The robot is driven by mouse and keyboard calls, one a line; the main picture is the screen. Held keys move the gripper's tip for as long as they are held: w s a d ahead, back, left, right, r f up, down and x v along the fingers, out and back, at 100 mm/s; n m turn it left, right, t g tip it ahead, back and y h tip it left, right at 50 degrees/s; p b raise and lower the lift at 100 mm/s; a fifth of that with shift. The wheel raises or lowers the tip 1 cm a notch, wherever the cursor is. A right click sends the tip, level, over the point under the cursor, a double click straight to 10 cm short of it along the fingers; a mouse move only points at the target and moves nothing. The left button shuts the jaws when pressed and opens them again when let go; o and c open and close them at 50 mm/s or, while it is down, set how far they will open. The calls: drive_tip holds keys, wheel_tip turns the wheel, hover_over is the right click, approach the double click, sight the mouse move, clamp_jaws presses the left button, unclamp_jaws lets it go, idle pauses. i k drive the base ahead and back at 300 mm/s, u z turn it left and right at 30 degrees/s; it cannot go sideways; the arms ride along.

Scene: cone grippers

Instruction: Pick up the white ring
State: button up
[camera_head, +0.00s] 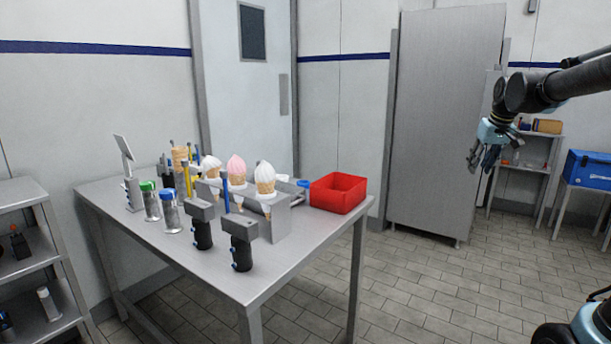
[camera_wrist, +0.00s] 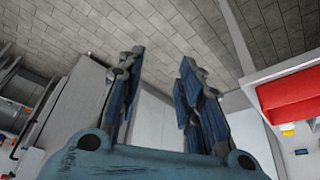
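I cannot make out a white ring for certain in either view. Ice cream cones, one with a pink top (camera_head: 236,164) and one with a white top (camera_head: 265,172), stand in a grey metal holder (camera_head: 280,222) on the table. Small pale parts around the cones are too small to tell. My gripper (camera_head: 477,160) is in the air at the right, well away from the table and holder. In the wrist view my gripper (camera_wrist: 161,58) has its blue-grey fingers apart, with nothing between them.
The metal table (camera_head: 160,245) carries a red bin (camera_head: 338,193), two black-handled tools (camera_head: 241,252) and jars with green (camera_head: 147,186) and blue (camera_head: 168,193) lids. A tall steel cabinet (camera_head: 445,120) stands behind. A blue box (camera_head: 590,168) is at right. Tiled floor is clear right of the table.

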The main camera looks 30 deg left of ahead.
sight(282, 179)
drive_tip(key=u, duration=0.25)
drive_tip(key=i, duration=1)
drive_tip(key=u, duration=1.1)
drive_tip(key=i, duration=0.65)
drive_tip(key=u, duration=0.45)
